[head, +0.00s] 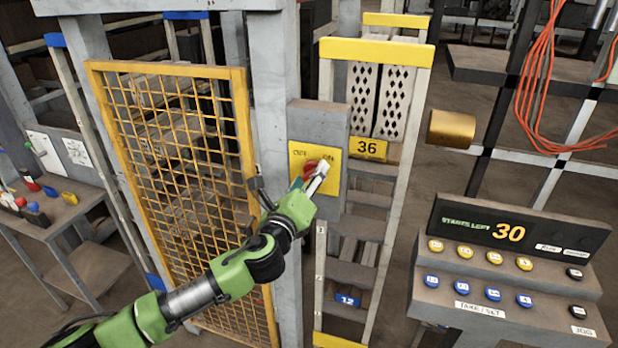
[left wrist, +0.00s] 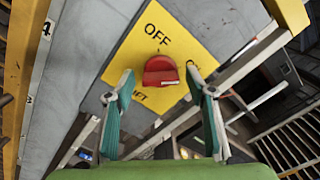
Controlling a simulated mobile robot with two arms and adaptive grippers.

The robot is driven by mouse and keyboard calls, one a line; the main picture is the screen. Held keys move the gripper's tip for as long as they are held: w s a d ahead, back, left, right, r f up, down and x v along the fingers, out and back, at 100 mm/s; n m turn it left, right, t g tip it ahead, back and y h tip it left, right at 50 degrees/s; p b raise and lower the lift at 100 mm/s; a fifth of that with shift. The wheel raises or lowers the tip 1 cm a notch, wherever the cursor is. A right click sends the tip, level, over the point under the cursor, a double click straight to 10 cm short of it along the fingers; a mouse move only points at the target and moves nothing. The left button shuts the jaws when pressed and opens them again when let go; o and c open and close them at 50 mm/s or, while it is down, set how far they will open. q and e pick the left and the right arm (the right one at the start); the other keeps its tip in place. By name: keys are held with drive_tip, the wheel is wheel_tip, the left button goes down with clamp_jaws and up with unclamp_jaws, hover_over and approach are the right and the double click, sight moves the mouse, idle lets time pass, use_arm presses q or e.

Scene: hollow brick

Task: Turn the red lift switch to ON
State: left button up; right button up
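The red lift switch (head: 311,167) is a round knob on a yellow plate (head: 331,186) on the front of a grey box. In the head view, OFF is printed at the plate's upper left and ON at its upper right. My left gripper (head: 309,184) is right at the switch and hides part of it. In the left wrist view, the red knob (left wrist: 160,71) shows just ahead of my open left gripper (left wrist: 162,88), between its teal fingers, with a gap on each side. OFF is readable there; the other lettering is partly hidden. My right gripper is not in view.
A yellow mesh gate (head: 185,170) stands left of the switch post. A lift frame with yellow bars (head: 377,50) and a 36 sign (head: 369,148) stands right of it. A button console (head: 510,270) reading 30 is at lower right. A brass cylinder (head: 451,128) is at right.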

use_arm(q)
drive_tip(key=shift+s+a, duration=0.1)
drive_tip(key=shift+s, duration=0.1)
drive_tip(key=v, duration=1.1)
drive_tip(key=shift+s, duration=0.25)
drive_tip(key=shift+a, duration=0.1)
